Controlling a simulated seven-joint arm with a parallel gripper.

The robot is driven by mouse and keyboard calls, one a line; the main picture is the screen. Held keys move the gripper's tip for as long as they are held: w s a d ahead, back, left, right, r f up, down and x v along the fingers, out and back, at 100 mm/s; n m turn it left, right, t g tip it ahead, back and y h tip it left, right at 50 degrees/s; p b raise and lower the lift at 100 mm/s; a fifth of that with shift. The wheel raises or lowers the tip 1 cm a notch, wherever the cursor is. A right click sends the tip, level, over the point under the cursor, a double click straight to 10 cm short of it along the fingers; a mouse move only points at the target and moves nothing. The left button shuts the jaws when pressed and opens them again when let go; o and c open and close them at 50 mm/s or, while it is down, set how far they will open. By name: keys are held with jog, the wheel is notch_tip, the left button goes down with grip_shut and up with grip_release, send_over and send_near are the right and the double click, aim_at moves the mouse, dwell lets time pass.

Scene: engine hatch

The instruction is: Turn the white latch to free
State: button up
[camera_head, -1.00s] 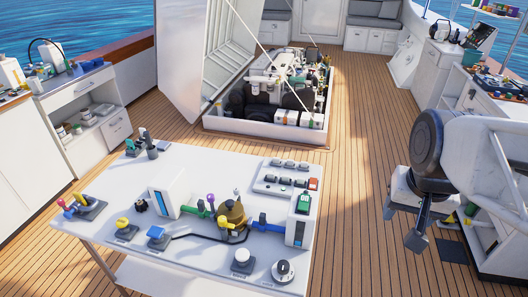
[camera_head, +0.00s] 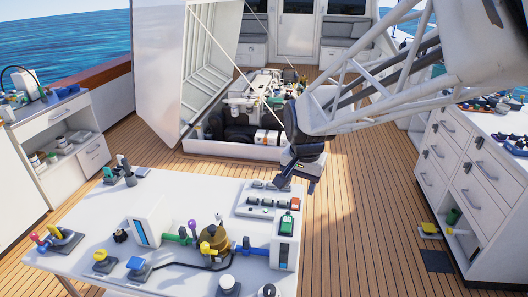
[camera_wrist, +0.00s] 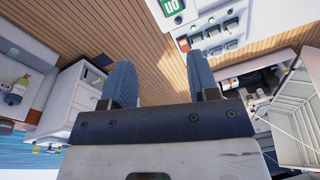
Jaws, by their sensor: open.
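My gripper (camera_head: 299,182) is open and empty, above the far right corner of the white table (camera_head: 185,207). Its two blue-grey fingers stand apart in the wrist view (camera_wrist: 161,78), with deck planks between and beyond them. I cannot tell for sure which part is the white latch. A white round knob on a dark base (camera_head: 228,284) is at the table's front edge, and a dial with a dark pointer (camera_head: 268,291) is beside it, cut by the picture's lower edge. My gripper is well apart from both.
A switch panel (camera_head: 257,200) lies below my gripper, also in the wrist view (camera_wrist: 228,42). White boxes (camera_head: 151,219), valves with coloured handles and a yellow-brown fitting (camera_head: 213,238) crowd the table. The open engine hatch is behind; drawers (camera_head: 480,165) stand right.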

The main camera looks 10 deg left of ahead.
jog(key=w+a+f+m, duration=0.1)
jog(key=w+a+f, duration=0.2)
jog(key=a, duration=0.3)
jog(key=w+a+f, duration=0.2)
jog(key=a+f, duration=0.1)
jog(key=a, duration=0.3)
jog(key=m+g, duration=0.1)
send_over(218, 212)
jog(key=f, duration=0.8)
jog(key=shift+d+f, duration=0.1)
jog(key=shift+d, duration=0.1)
jog(key=shift+s, duration=0.1)
jog(key=shift+a+f, duration=0.1)
jog(key=shift+f, duration=3.8)
jog(key=c, duration=0.9)
jog(key=shift+c, duration=0.2)
